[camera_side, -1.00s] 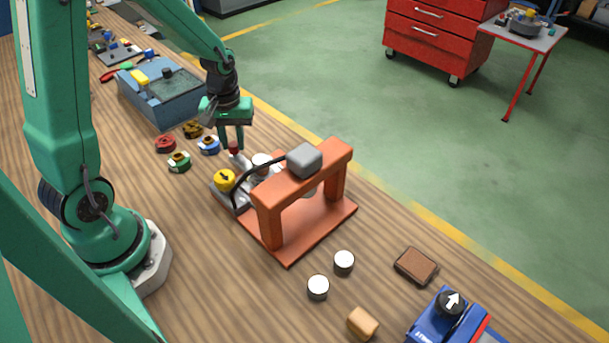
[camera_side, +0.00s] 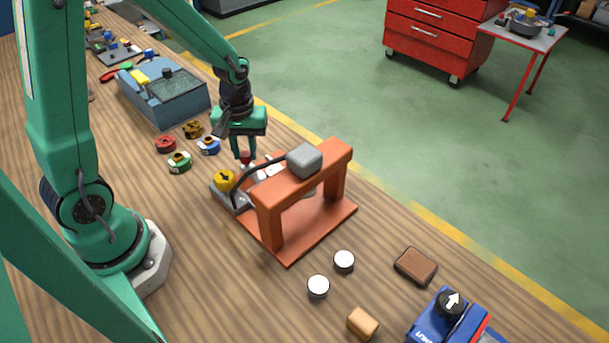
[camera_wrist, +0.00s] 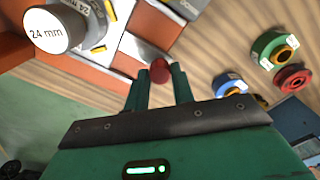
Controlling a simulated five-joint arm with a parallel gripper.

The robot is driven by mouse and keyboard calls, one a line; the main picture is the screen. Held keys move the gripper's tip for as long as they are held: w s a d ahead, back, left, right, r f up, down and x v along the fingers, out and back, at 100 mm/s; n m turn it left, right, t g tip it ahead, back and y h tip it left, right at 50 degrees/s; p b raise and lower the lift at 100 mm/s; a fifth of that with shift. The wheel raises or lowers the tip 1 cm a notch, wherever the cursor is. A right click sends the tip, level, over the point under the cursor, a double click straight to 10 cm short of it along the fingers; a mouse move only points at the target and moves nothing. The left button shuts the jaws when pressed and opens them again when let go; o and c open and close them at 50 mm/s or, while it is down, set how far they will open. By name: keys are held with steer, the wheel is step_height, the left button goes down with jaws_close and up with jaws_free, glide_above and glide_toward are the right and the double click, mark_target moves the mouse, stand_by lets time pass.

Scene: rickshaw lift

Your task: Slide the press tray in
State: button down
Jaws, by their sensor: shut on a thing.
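My gripper (camera_side: 244,153) is shut on the red knob (camera_side: 245,158) of the press tray. The knob also shows between the fingertips in the wrist view (camera_wrist: 160,71). The pale metal tray (camera_side: 268,170) lies low at the left side of the orange press (camera_side: 305,185), its far part hidden by the press beam. In the wrist view the tray (camera_wrist: 128,62) runs from the knob toward the upper left, where a grey cylinder with a white "24 mm" face (camera_wrist: 50,29) stands. How deep the tray sits is hidden.
Several coloured rings, including a red one (camera_side: 166,144), lie left of my gripper. Two white-topped cylinders (camera_side: 331,273) stand in front.

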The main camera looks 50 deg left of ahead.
steer(key=c, duration=1.2)
jaws_free()
steer(key=shift+r, duration=0.1)
steer(key=shift+r, duration=3.85)
